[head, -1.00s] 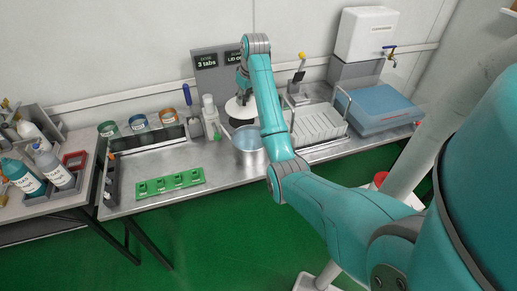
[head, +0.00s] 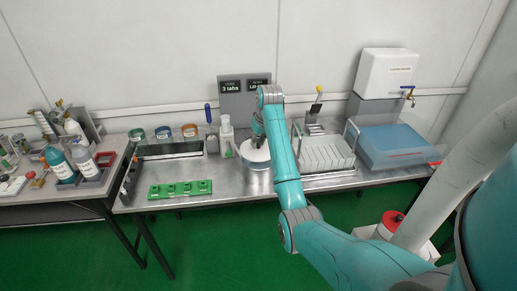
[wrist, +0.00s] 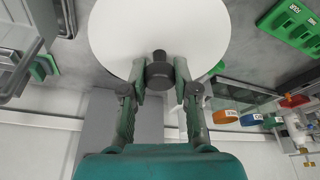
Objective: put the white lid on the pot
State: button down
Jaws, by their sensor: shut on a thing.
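My gripper (head: 258,128) is shut on the dark knob of the white lid (head: 249,153). The wrist view shows both fingers of my gripper (wrist: 160,74) on either side of the knob, with the round white lid (wrist: 155,25) spread beyond it. In the head view the lid is over the metal pot (head: 257,167), whose side shows just below it. My arm covers part of the right side. The lid hides the pot in the wrist view. I cannot tell whether the lid touches the rim.
A white rack (head: 324,153) stands right of the pot. A green tray (head: 180,189) lies at the front left. A sign board (head: 240,100) stands behind. Bare bench lies between the tray and the pot.

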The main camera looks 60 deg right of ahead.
aim_at(259, 145)
jog(key=shift+f, duration=1.7)
jog(key=shift+f, duration=0.5)
jog(key=c, duration=0.9)
grip_release()
